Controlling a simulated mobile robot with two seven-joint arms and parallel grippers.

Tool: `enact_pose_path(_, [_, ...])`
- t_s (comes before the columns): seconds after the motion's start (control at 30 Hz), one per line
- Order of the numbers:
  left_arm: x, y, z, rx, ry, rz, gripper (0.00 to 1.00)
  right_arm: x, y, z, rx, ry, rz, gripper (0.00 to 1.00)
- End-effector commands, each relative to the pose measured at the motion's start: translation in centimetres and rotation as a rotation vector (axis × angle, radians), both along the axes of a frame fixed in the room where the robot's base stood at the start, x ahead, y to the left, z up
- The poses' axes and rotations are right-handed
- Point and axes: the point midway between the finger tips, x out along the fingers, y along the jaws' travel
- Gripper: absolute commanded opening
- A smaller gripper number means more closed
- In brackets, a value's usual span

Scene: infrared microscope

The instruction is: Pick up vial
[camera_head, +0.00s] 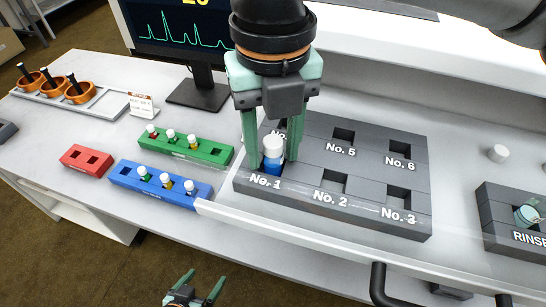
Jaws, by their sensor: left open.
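A vial (272,156) with a white cap and blue body stands upright at the slot marked No. 1 of the dark grey numbered rack (330,159). My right gripper (273,160) reaches down from above, with one green finger on each side of this vial. Whether the fingers press on it is unclear, and its base is hidden. My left gripper (194,288) is open and empty at the bottom edge, in front of the bench. Capped vials also stand in a green rack (215,151) and a blue rack (122,177).
A monitor (186,35) stands behind. At right are a white cap (497,153) and a dark RINSE block (497,203). A tray with copper-coloured holders (78,93) is at far left.

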Motion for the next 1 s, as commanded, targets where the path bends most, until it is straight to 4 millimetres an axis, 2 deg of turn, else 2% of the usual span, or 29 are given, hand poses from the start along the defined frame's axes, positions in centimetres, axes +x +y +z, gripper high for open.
enact_pose_path(0.03, [0.0, 0.0, 0.0, 0.000, 0.000, 0.000, 0.90, 0.0, 0.0, 0.0, 0.000, 0.000, 0.000, 0.40])
enact_pose_path(0.4, [0.0, 0.0, 0.0, 0.001, -0.001, -0.001, 0.90, 0.0, 0.0, 0.0, 0.000, 0.000, 0.000, 0.00])
enact_pose_path(0.83, [0.1, 0.0, 0.0, 0.001, -0.001, -0.001, 0.90, 0.0, 0.0, 0.2, 0.000, -0.001, 0.000, 0.00])
enact_pose_path(1.0, [0.1, 0.0, -0.3, 0.001, -0.001, -0.001, 0.90, 0.1, 0.1, 2.2, 0.003, -0.004, -0.002, 0.00])
